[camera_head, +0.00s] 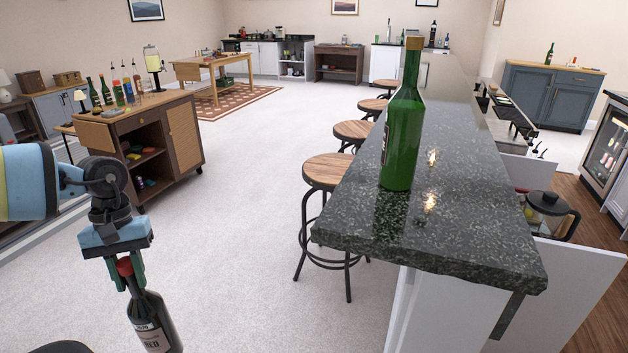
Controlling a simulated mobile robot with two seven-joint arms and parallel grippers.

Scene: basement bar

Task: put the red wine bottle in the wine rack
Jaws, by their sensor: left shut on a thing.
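My left gripper (124,268) is at the lower left, pointing down. It is shut on the neck of the red wine bottle (152,322), just under its red cap. The bottle is dark, with a pale label that reads "RED" in part. It hangs slightly tilted in front of the white floor, and its bottom is cut off by the frame edge. I cannot make out a wine rack in this view. My right gripper is not in view.
A green bottle (403,128) stands on the dark stone bar counter (470,240) at right. Wooden stools (327,172) line its left side. A brown bar cart (190,140) with bottles stands at left. The pale floor (245,220) between is clear.

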